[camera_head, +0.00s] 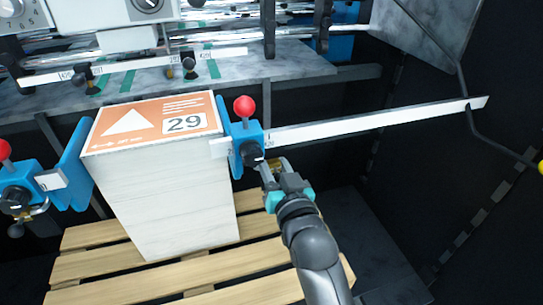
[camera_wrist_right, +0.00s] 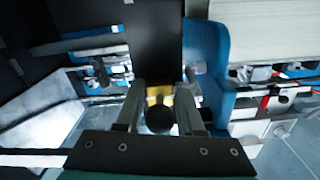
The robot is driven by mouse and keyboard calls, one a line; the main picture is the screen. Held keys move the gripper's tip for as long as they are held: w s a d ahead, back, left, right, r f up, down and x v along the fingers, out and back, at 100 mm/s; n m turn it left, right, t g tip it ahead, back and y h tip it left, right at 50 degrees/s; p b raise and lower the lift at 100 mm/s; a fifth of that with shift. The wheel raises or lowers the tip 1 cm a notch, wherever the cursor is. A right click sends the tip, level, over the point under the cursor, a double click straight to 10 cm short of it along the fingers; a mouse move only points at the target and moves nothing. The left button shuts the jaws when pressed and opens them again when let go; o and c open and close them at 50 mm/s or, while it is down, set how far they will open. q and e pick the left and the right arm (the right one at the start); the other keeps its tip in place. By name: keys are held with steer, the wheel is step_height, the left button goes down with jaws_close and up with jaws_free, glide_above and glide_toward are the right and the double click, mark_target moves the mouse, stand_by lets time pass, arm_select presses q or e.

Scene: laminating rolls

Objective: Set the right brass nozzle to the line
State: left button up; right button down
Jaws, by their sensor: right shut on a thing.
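The right brass nozzle (camera_head: 279,165) sits low on the right blue bracket (camera_head: 237,150), beside its black knob (camera_head: 251,152). My right gripper (camera_head: 271,171) reaches up to it from the lower right. In the right wrist view its two fingers (camera_wrist_right: 160,98) are closed around the brass part (camera_wrist_right: 160,91), with a round black end (camera_wrist_right: 160,119) facing the camera. The fingers hide much of the nozzle in the head view. I cannot make out the line it is set to. My left gripper is not in view.
A paper stack with an orange label (camera_head: 155,119) marked 29 stands on a wooden pallet (camera_head: 205,268), between two blue brackets. A white scale bar (camera_head: 380,121) extends right from the right bracket. Red knobs (camera_head: 244,106) top the brackets. Machinery stands behind.

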steer(key=shift+r, duration=0.4)
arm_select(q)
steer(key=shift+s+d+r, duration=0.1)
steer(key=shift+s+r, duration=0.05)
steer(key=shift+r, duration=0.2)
arm_select(e)
steer(key=c, duration=0.7)
jaws_free()
steer(key=shift+f, duration=0.1)
steer(key=shift+s, duration=0.1)
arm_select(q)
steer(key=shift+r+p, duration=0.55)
arm_select(e)
steer(key=v, duration=1.5)
